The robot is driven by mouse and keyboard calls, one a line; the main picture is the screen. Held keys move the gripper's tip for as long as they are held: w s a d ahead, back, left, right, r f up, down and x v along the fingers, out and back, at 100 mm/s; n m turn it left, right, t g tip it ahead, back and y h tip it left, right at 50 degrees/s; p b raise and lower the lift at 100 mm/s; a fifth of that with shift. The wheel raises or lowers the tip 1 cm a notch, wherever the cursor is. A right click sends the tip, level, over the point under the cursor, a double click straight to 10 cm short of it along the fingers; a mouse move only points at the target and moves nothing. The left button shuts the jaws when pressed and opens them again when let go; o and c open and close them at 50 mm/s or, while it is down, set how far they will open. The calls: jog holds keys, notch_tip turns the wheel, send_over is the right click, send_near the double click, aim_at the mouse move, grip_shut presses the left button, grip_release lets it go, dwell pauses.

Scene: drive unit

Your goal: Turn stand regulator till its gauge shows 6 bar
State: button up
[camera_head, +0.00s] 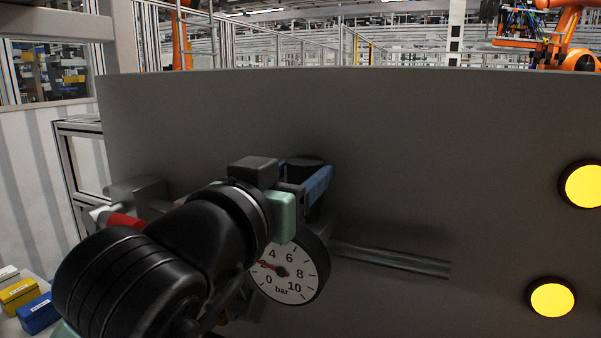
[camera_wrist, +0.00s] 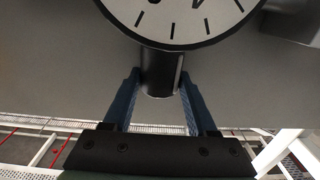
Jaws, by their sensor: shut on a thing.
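The stand regulator has a round white gauge (camera_head: 295,286) marked in bar, with a red needle pointing left at about 2. Its black knob (camera_head: 305,161) is above the gauge in the head view, partly hidden by my gripper. My gripper (camera_head: 304,179) has its blue fingers on either side of the knob and is shut on it. In the wrist view, a dark cylinder (camera_wrist: 161,76), apparently the knob, is between the fingers of my gripper (camera_wrist: 160,90). Part of the gauge dial (camera_wrist: 185,22) shows at the top; its needle is out of that view.
A grey panel (camera_head: 420,150) stands behind the regulator. A metal pipe (camera_head: 395,260) runs right from it. Two yellow round lamps or buttons (camera_head: 552,299) are on the panel at the right. A red part (camera_head: 126,221) and yellow (camera_head: 18,293) and blue (camera_head: 38,314) boxes are at the left.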

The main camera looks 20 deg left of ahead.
jog(key=m+h, duration=0.1)
jog(key=h, duration=0.1)
jog(key=m+g+h, duration=0.1)
jog(key=h, duration=0.1)
jog(key=m+h, duration=0.2)
jog(key=shift+w+a+b, duration=0.1)
jog(key=shift+a+b, duration=0.25)
jog(key=shift+a+m+g+h, duration=0.1)
jog(key=shift+m+g+h, duration=1.1)
jog(key=shift+h, duration=0.8)
jog(key=shift+f+m, duration=0.1)
jog(key=shift+m, duration=0.3)
jog(key=o, duration=1.4)
jog(key=shift+c, duration=0.2)
jog(key=shift+r, duration=0.25)
